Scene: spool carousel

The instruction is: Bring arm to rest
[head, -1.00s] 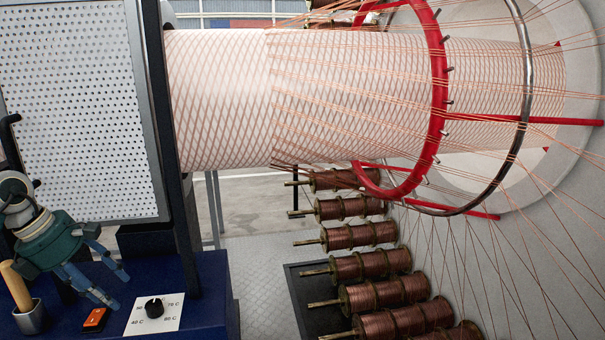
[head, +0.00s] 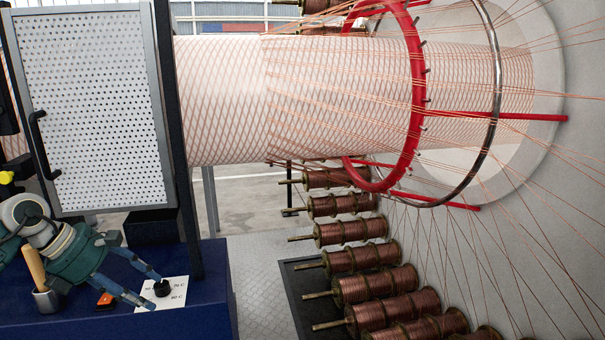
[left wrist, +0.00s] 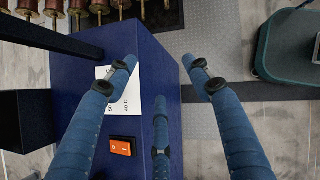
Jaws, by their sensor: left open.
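My left gripper (head: 156,291) comes in from the left in the head view, over the blue cabinet top (head: 210,290). In the left wrist view the open gripper (left wrist: 160,65) spans the cabinet's edge, with the card (left wrist: 131,100) partly hidden behind one finger. My right gripper is not in view.
An orange switch (head: 105,300) and a wooden-handled tool (head: 35,268) in a metal cup (head: 47,300) are beside my gripper. A perforated door (head: 90,110) stands behind. Copper spools (head: 350,230), wires and a red ring (head: 416,90) fill the right; some floor (head: 250,255) lies clear between.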

